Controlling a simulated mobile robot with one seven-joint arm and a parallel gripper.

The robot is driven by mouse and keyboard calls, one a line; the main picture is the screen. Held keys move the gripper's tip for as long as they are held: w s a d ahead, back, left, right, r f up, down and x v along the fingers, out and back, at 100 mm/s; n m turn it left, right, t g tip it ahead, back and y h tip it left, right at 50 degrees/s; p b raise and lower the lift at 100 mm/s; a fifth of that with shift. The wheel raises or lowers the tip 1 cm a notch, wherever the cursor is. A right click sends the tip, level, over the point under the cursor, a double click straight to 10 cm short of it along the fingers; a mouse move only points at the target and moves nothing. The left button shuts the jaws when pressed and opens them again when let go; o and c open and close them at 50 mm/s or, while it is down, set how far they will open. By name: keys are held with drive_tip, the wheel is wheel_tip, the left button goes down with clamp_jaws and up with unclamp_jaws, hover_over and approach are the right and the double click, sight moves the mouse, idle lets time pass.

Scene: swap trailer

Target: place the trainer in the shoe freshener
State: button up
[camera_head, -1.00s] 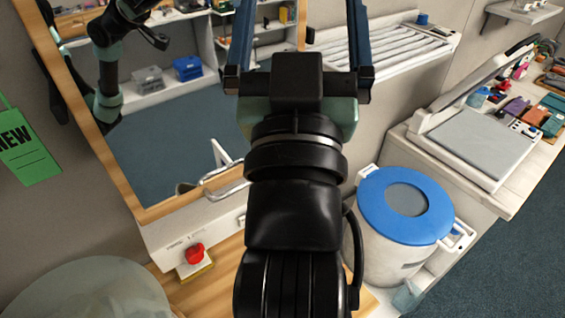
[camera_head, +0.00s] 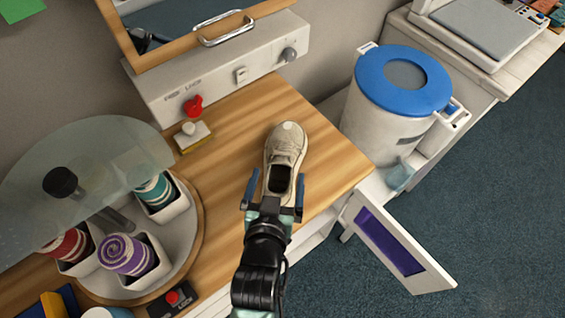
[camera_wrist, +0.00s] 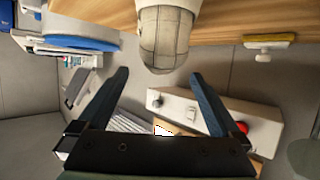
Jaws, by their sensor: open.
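The trainer (camera_head: 286,147) is a cream-beige shoe lying on the wooden counter, its toe towards the back wall and its opening towards me. My gripper (camera_head: 278,175) is open and empty, with its blue fingers appearing on either side of the heel end. In the wrist view, part of the trainer (camera_wrist: 165,36) shows beyond the open gripper (camera_wrist: 160,73), with no clear contact. A white door with a purple window (camera_head: 390,243) stands open at the counter's front right. It may belong to the shoe freshener; the inside there is hidden.
A round carousel (camera_head: 198,240) with ribbon-like rolls and a translucent cover (camera_head: 85,170) stands at left. A stamp-like item (camera_head: 192,134) sits near the white control panel (camera_head: 225,80). A blue-lidded bin (camera_head: 385,125) stands right of the counter. Floor at right is clear.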

sight(282, 155)
drive_tip(key=x, duration=0.9)
drive_tip(key=shift+w, duration=0.35)
drive_tip(key=shift+r, duration=0.1)
drive_tip(key=shift+c, duration=0.2)
clamp_jaws()
